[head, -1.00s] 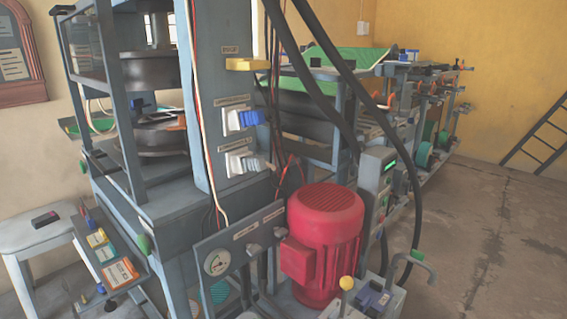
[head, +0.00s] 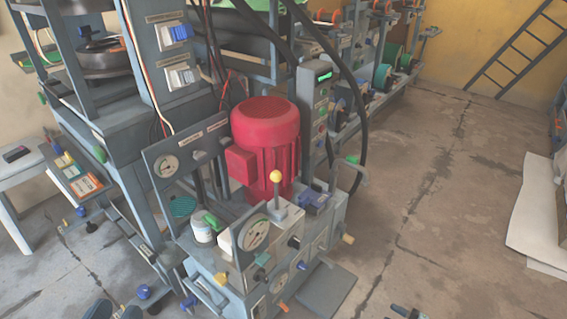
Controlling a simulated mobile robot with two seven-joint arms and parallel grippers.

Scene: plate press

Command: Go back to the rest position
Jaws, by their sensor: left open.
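My left gripper (head: 116,311) shows at the bottom edge of the head view, left of the press's lower control unit. It is open, with nothing visible between its fingers, and most of it is cut off by the frame.
A lever with a yellow knob (head: 276,176) stands up from the hydraulic unit. A shelf with coloured boxes (head: 82,182) and a white stool (head: 22,165) are at the left. Black hoses (head: 352,110) hang beside the motor. White sheets (head: 535,215) lie at the right. The floor (head: 430,220) between is clear.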

